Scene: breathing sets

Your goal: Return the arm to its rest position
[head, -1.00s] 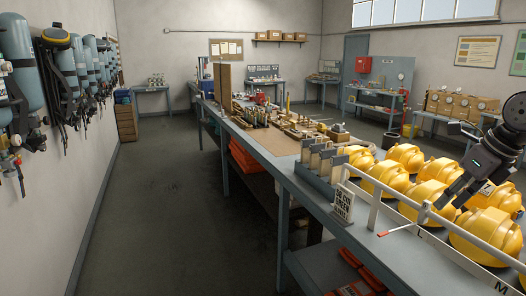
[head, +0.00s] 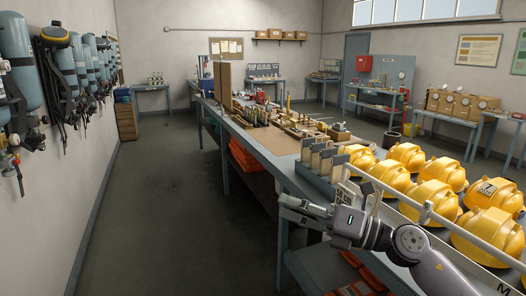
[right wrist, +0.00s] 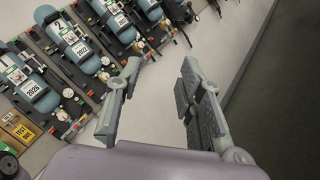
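My right gripper (head: 303,212) is in front of the near edge of the workbench (head: 268,158), pointing left in the head view, with its arm coming in from the lower right. In the right wrist view the two fingers (right wrist: 160,85) stand apart with nothing between them, so it is open and empty. That view looks toward the wall where blue-grey cylinders (right wrist: 75,42) hang in a row. My left gripper is not in view.
Yellow domed helmets (head: 435,197) fill the right of the bench behind a pale rail. A slotted rack (head: 318,160) stands just beyond my right gripper. Cylinders (head: 22,80) line the left wall. The floor aisle (head: 165,210) between wall and bench is clear.

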